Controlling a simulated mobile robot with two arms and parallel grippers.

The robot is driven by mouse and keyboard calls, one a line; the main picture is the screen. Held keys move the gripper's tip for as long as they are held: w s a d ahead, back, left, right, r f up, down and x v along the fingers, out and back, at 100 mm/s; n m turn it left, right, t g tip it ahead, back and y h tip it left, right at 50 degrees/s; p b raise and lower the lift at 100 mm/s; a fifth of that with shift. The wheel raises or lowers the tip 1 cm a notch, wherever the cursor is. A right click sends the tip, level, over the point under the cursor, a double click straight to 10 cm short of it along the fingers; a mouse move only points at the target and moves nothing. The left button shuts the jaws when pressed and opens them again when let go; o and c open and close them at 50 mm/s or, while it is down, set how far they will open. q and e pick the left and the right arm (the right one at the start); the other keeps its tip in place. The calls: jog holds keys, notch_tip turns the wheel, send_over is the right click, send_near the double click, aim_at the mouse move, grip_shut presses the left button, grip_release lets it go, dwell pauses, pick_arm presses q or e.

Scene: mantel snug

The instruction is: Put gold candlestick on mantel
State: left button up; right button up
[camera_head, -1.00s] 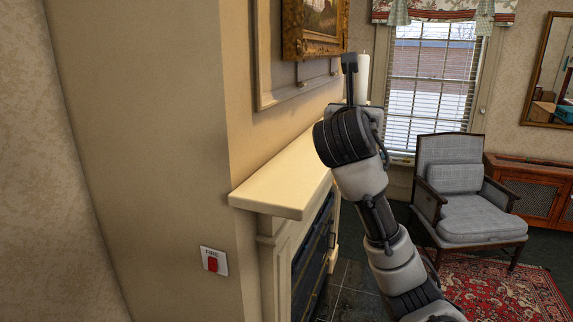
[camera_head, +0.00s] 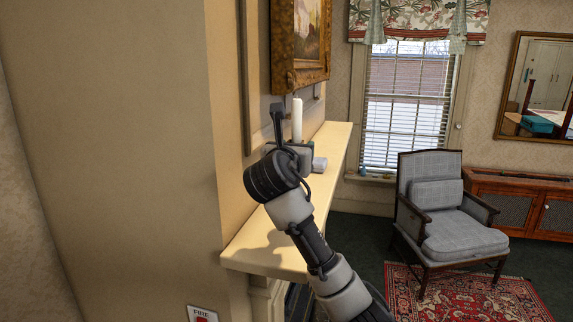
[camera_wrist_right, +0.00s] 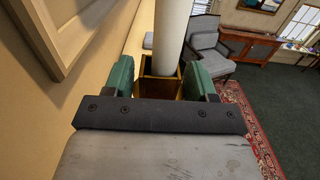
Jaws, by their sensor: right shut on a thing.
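The gold candlestick (camera_wrist_right: 158,84) is between the green-padded fingers of my right gripper (camera_wrist_right: 160,82) in the right wrist view. A white candle (camera_wrist_right: 172,35) stands upright in it. In the head view the candle (camera_head: 297,120) rises behind my right gripper, and the candlestick's body is hidden by the gripper and wrist. My right gripper is shut on the candlestick. The cream mantel (camera_head: 262,246) runs along the wall, and the gripper is over it in the picture. I cannot tell whether the candlestick's base touches the mantel. My left gripper is not in view.
A gold-framed painting (camera_head: 282,74) hangs on the wall just above the mantel, close to the gripper. The mantel's near end looks bare. A grey armchair (camera_head: 463,238) stands on the right, by the window (camera_head: 405,105) and a red rug (camera_head: 470,298).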

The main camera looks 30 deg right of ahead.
jog(key=f, duration=0.1)
jog(key=w+f+p, duration=0.1)
jog(key=f, duration=0.1)
jog(key=w+f+p, duration=0.1)
jog(key=shift+w+a+f, duration=0.15)
jog(key=shift+a+f, duration=0.2)
jog(key=shift+f, duration=0.05)
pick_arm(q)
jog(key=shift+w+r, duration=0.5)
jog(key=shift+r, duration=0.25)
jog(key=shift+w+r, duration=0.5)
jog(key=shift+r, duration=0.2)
pick_arm(e)
jog(key=shift+f, duration=0.45)
jog(key=o, duration=1.3)
jog(key=shift+c, duration=0.2)
jog(key=shift+r, duration=0.15)
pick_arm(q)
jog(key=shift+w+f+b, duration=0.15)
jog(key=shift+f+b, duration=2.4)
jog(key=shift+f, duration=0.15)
pick_arm(e)
jog(key=v, duration=1.2)
